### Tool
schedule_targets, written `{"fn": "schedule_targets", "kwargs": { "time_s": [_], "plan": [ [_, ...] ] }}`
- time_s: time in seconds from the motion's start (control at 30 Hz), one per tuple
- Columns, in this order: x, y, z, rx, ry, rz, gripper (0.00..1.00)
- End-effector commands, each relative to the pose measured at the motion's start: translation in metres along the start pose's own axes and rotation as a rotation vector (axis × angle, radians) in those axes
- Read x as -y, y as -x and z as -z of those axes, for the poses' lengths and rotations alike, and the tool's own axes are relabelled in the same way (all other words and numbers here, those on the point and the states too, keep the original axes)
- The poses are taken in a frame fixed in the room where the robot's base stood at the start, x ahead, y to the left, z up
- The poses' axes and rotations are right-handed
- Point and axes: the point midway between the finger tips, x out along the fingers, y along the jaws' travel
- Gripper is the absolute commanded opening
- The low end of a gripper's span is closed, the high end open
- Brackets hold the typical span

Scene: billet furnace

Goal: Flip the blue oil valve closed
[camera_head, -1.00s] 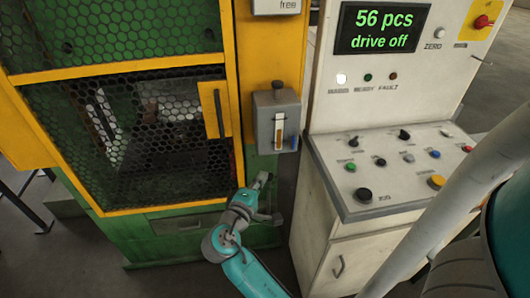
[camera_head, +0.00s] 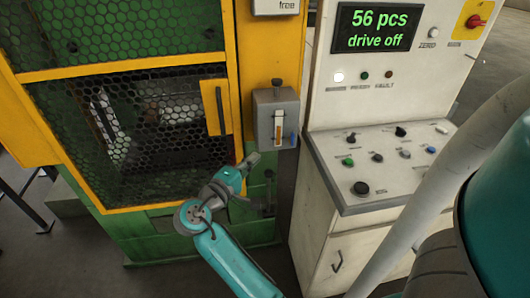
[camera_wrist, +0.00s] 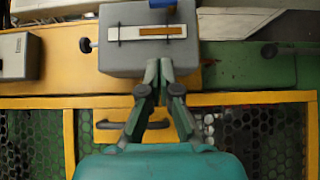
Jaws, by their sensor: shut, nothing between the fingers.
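A grey oiler box (camera_head: 264,122) with an upright amber sight strip is mounted on the yellow post. A small blue part, seemingly the oil valve (camera_head: 294,140), shows at its lower right side. My gripper (camera_head: 252,158) is just below and left of the box, apart from the blue part. In the wrist view, the box (camera_wrist: 115,60) lies turned sideways, and my gripper's fingertips (camera_wrist: 158,65) are together and empty at its near edge. Whether they touch the box I cannot tell.
A yellow-framed mesh door (camera_head: 150,130) with a yellow handle plate (camera_head: 215,107) is left of the box. A control console (camera_head: 345,200) with several knobs stands close on the right. A narrow gap lies between the machine and console.

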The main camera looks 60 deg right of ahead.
Motion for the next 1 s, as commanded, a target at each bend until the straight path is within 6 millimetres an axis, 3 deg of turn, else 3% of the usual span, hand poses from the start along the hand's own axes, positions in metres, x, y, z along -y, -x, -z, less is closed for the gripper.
{"fn": "schedule_targets", "kwargs": {
  "time_s": [0.5, 0.7, 1.0],
  "plan": [
    [0.000, -0.092, -0.001, 0.004, 0.000, -0.001, 0.00],
    [0.000, -0.110, -0.020, 0.003, -0.001, -0.001, 0.00],
    [0.000, -0.119, -0.029, 0.000, 0.000, -0.001, 0.00]
  ]
}}
